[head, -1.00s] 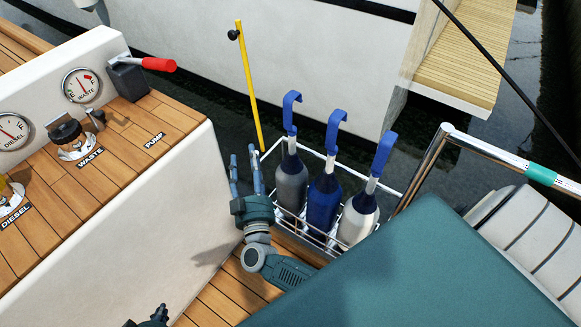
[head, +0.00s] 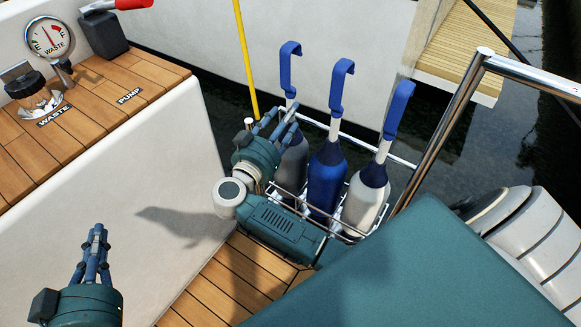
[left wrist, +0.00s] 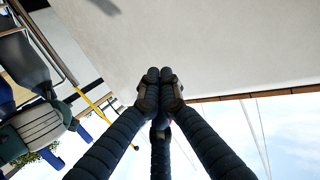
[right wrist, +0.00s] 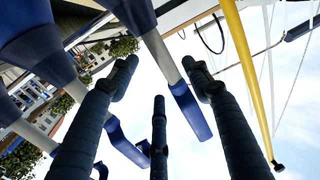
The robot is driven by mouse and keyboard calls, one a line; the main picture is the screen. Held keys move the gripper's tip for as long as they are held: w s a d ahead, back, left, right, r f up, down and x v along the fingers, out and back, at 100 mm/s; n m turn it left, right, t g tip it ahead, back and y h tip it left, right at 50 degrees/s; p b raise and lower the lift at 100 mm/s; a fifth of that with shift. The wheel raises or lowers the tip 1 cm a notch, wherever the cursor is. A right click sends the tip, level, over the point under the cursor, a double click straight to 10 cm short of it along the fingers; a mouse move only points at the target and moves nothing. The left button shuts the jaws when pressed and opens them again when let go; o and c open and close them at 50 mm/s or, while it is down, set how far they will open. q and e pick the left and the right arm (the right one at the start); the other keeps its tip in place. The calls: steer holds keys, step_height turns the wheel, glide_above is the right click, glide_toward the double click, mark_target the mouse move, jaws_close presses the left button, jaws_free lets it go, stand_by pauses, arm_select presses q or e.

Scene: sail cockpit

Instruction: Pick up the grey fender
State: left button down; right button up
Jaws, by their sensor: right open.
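The grey fender (head: 292,165) stands upright at the left end of a white wire rack, with a blue hooked strap (head: 288,70) on top. My right gripper (head: 284,112) is just left of its upper part and covers some of it. In the right wrist view its fingers (right wrist: 160,80) are spread, with nothing clearly held between them. A fender's dark blue top (right wrist: 130,14) and white stem show close by there; it looks like the grey one. My left gripper (head: 96,236) is low at the left, fingers together and empty, also in the left wrist view (left wrist: 160,76).
A blue fender (head: 326,180) and a white fender (head: 362,203) share the rack (head: 350,236). A yellow pole (head: 246,60) rises behind my right gripper. A steel rail (head: 440,125) and a teal surface (head: 400,275) lie right. A white-sided locker (head: 130,160) stands left.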

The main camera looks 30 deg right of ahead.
mark_target(292, 120)
steer(key=b+x, duration=0.2)
steer(key=x, duration=0.3)
steer(key=shift+w+a+f, duration=0.1)
steer(key=shift+f, duration=0.05)
steer(key=shift+w+d, duration=0.1)
steer(key=shift+d, duration=0.1)
arm_select(q)
step_height(292, 120, up, 13)
steer(key=d+t+h, duration=0.1)
steer(key=t+h, duration=0.1)
steer(key=t, duration=0.4)
steer(key=shift+s+d, duration=0.25)
steer(key=shift+d, duration=0.05)
arm_select(e)
jaws_close()
arm_select(q)
steer(key=shift+r, duration=0.1)
